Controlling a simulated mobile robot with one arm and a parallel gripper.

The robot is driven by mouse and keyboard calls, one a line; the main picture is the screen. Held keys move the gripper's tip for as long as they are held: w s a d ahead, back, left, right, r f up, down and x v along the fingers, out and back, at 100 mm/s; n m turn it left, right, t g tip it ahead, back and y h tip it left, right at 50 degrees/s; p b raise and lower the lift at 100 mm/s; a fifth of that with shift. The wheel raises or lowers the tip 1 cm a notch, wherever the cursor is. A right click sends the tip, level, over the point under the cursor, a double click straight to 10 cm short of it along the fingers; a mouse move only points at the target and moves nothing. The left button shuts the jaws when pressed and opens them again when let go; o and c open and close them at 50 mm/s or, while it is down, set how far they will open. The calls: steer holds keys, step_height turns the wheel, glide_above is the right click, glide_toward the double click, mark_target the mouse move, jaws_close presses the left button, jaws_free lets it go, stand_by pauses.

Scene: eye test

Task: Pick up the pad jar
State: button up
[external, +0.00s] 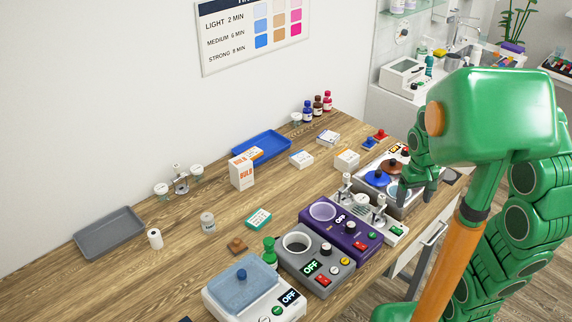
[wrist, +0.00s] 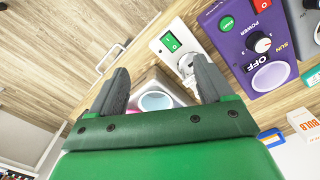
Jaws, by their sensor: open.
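Several small pale lidded jars stand on the wooden table in the external view, and I cannot read which is the pad jar. One jar (external: 208,222) stands alone near the table's middle, left of the teal box. Two more, a left jar (external: 162,190) and a right jar (external: 197,173), flank a small metal stand near the wall. My gripper (external: 416,190) is at the table's right side, by the metal unit with round lids, far from these jars. In the wrist view my gripper (wrist: 161,66) is open, with a pale round opening (wrist: 155,101) showing beyond the fingers.
The purple device (external: 340,226), grey device (external: 316,262) and white device with a blue lid (external: 252,290) line the front edge. A white-orange carton (external: 241,171), blue tray (external: 262,146) and grey tray (external: 110,233) stand farther back. Bare wood lies around the lone jar.

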steer(key=n+t, duration=0.1)
steer(key=n, duration=0.1)
glide_above(362, 198)
steer(key=s+d, duration=0.1)
steer(key=d, duration=0.1)
steer(key=shift+y, duration=0.4)
steer(key=f, duration=0.4)
steer(key=shift+s+a+f, duration=0.2)
steer(key=shift+a+f, duration=0.05)
steer(key=shift+f, duration=0.05)
steer(key=shift+w+a+f, duration=0.2)
steer(key=shift+a+f, duration=0.05)
steer(key=shift+f, duration=1.05)
steer(key=shift+w+a+f, duration=0.25)
steer(key=shift+f, duration=1)
steer(key=shift+w+a+f, duration=0.2)
steer(key=shift+a+f, duration=0.05)
steer(key=shift+f, duration=1.05)
steer(key=c, duration=1.1)
steer(key=shift+r, duration=0.1)
